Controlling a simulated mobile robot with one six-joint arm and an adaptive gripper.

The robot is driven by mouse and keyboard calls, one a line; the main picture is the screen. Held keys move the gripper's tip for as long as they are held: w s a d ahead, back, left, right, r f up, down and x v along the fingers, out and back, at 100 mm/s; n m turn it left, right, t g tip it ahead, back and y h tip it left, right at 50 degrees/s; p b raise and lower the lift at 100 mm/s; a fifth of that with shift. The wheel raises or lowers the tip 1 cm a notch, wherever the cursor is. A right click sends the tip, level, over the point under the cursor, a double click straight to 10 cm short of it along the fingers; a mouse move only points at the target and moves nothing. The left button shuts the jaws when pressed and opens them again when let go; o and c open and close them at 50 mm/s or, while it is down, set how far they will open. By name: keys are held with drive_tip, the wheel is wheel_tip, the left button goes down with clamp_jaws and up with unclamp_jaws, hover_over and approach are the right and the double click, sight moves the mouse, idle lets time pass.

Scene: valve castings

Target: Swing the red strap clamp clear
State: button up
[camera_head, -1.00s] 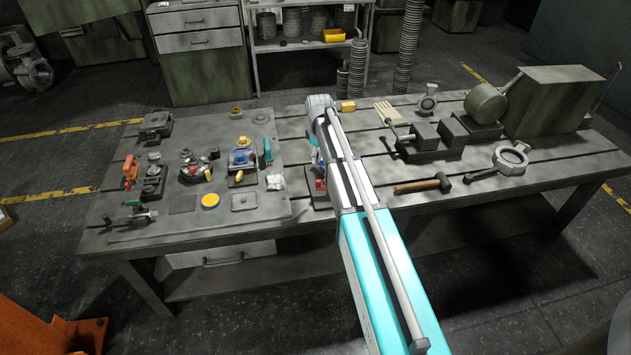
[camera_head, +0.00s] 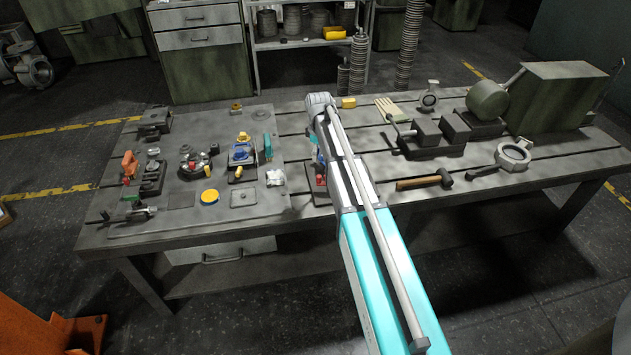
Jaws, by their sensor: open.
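An orange-red upright piece (camera_head: 129,164) stands on the left side of the bench plate beside a dark fixture (camera_head: 153,178). A small red part (camera_head: 320,181) shows at the edge of my arm near the middle of the bench, mostly covered by the arm. I cannot tell which of these is the red strap clamp. My arm reaches in from the lower right and bends over the bench's middle. My gripper is hidden behind the arm links, so I see neither its jaws nor any contact.
The plate (camera_head: 180,227) also carries a yellow disc (camera_head: 209,197), a round fixture (camera_head: 195,162) and a blue-and-yellow fixture (camera_head: 242,153). Right of my arm are a vise (camera_head: 428,137), a hammer (camera_head: 425,182) and a ring casting (camera_head: 514,155). The bench's right front is mostly clear.

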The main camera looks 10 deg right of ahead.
sight(319, 176)
drive_tip(key=shift+f+b, duration=5.6)
drive_tip(key=shift+f, duration=0.25)
clamp_jaws()
